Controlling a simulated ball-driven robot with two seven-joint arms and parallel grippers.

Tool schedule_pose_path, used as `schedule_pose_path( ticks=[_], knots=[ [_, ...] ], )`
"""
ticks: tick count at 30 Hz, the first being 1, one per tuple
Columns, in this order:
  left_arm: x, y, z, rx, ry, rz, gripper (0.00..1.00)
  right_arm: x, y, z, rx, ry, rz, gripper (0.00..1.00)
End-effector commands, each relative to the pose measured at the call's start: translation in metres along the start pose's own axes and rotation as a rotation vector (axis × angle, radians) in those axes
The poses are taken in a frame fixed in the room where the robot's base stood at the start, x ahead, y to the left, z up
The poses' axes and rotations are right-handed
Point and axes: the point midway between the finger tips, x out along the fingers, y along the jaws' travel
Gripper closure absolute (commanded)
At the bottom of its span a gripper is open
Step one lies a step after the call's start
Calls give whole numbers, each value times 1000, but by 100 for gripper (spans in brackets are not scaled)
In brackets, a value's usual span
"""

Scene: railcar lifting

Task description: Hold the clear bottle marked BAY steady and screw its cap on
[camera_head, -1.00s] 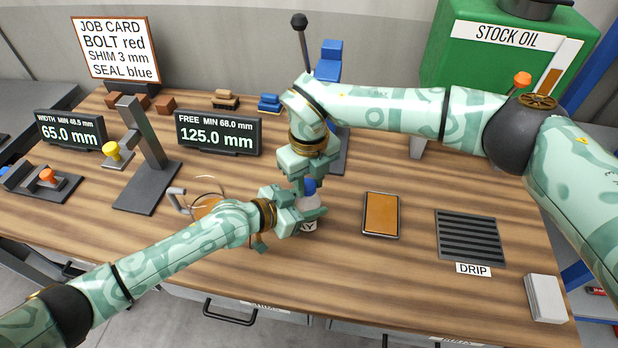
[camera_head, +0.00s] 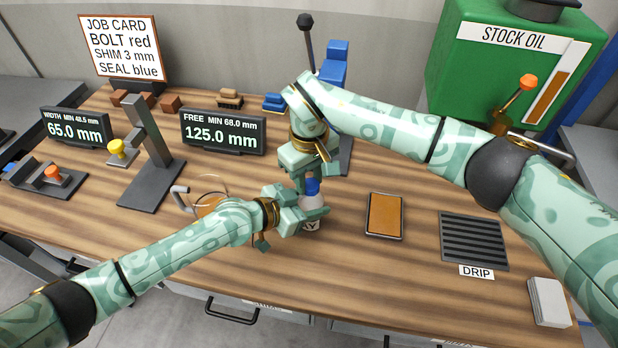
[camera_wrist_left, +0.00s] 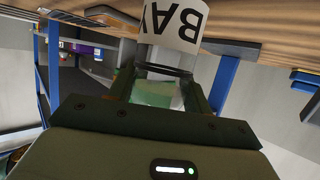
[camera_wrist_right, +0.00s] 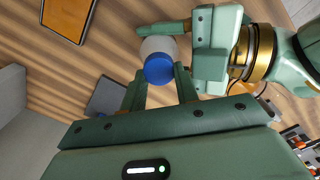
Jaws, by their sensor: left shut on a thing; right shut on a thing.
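The clear bottle marked BAY (camera_head: 311,203) stands upright near the middle of the bench. Its white BAY label (camera_wrist_left: 178,22) shows upside down in the left wrist view. My left gripper (camera_head: 304,206) is shut on the bottle's body from the left side. The blue cap (camera_head: 312,186) is at the bottle's top; it also shows in the right wrist view (camera_wrist_right: 157,69) at my fingertips. My right gripper (camera_head: 308,172) comes from above and is shut on the cap. The cap's thread is hidden, so I cannot tell how far on it sits.
An orange-topped tray (camera_head: 384,216) and the black DRIP grate (camera_head: 473,240) lie to the right. A glass jug (camera_head: 208,195) stands just left of the bottle, near my left forearm. A grey stand (camera_head: 152,165) and the 125.0 mm display (camera_head: 221,133) are behind it.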

Motion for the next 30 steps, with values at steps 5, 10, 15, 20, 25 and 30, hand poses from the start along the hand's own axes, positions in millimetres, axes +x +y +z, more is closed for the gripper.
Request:
schedule_pose_path(
  ticks=[5,10,15,20,25,30],
  knots=[
    [1,3,1,0,-2,6,100,-1,-2,-1,45,4,-2,91],
    [1,3,1,0,-2,6,100,-1,-2,-1,42,3,-3,44],
    [1,2,1,0,-2,5,100,0,-4,0,39,1,-5,44],
    [1,2,1,-1,-2,4,100,-4,-4,0,37,1,-6,44],
    [1,2,1,-1,-3,3,100,-28,-4,-1,35,5,-5,44],
    [1,2,2,-1,-3,4,100,-66,-1,-1,40,7,0,44]
  ],
)
